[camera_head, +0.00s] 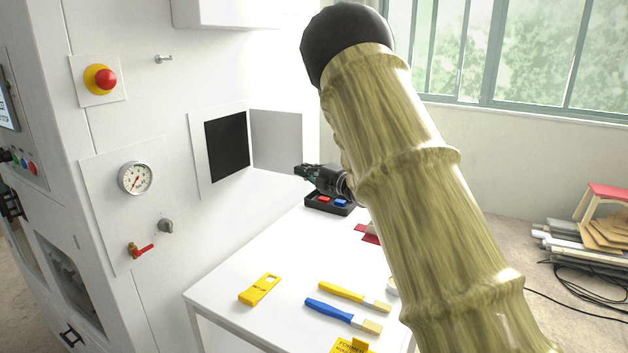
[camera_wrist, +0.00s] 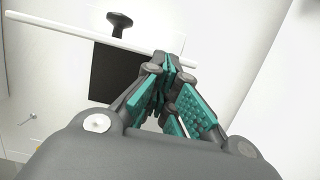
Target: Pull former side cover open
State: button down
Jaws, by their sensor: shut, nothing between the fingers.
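The former side cover (camera_head: 278,140) is a flat grey-white panel beside a dark square opening (camera_head: 227,146) in the white machine wall. The cover stands out from the wall at the opening's right side, so the opening is uncovered. In the wrist view a thin white bar (camera_wrist: 60,28), likely the cover edge-on, crosses above the dark opening (camera_wrist: 112,78). A black knob (camera_wrist: 119,20) shows beside this bar. My gripper (camera_head: 302,171) is shut and empty, just right of and below the cover in the head view. Its teal-padded fingers (camera_wrist: 168,68) meet in the wrist view.
A white table (camera_head: 225,297) below holds a black tray (camera_head: 322,207), a yellow tag (camera_head: 259,289), a yellow-handled brush (camera_head: 345,295) and a blue-handled brush (camera_head: 335,312). A gauge (camera_head: 135,178), red valve lever (camera_head: 141,250) and emergency button (camera_head: 104,79) are on the machine wall.

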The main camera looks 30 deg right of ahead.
jog(key=shift+w+d, duration=0.15)
jog(key=shift+d, duration=0.05)
dwell(0.3)
jog(key=s+b, duration=0.4)
jog(key=s, duration=0.7)
jog(key=shift+s+d+b, duration=0.25)
jog(key=shift+d+b, duration=0.1)
jog(key=shift+d, duration=0.05)
